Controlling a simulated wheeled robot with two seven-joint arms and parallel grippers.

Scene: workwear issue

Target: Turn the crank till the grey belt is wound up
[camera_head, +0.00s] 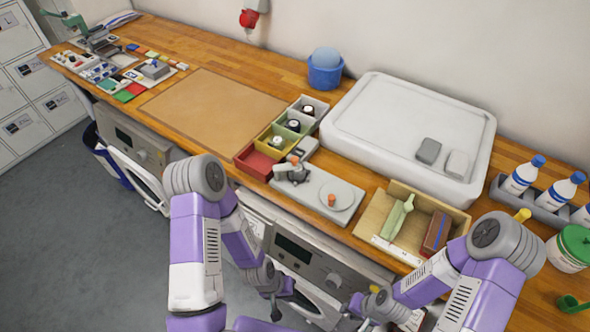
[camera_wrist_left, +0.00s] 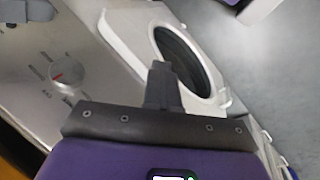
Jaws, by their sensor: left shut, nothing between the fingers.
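A pale grey winder plate (camera_head: 312,188) lies at the front edge of the wooden worktop. A round disc with an upright orange crank knob (camera_head: 331,199) is on its right part. A darker grey piece (camera_head: 293,170), with a small orange spot, stands at its left end; I cannot tell whether this is the grey belt. My left gripper (camera_head: 277,299) is below the counter edge, in front of the machines, away from the crank. Its fingers are shut and empty in the left wrist view (camera_wrist_left: 160,85). My right gripper (camera_head: 357,307) hangs low too; its fingers are too small to judge.
Coloured bins (camera_head: 272,146) stand behind the winder. A wooden tray (camera_head: 452,215) with a green tool and a brown block lies to its right. A white basin (camera_head: 405,125) is behind. A brown mat (camera_head: 213,112) lies to the left. Washing machines fill the front below the worktop.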

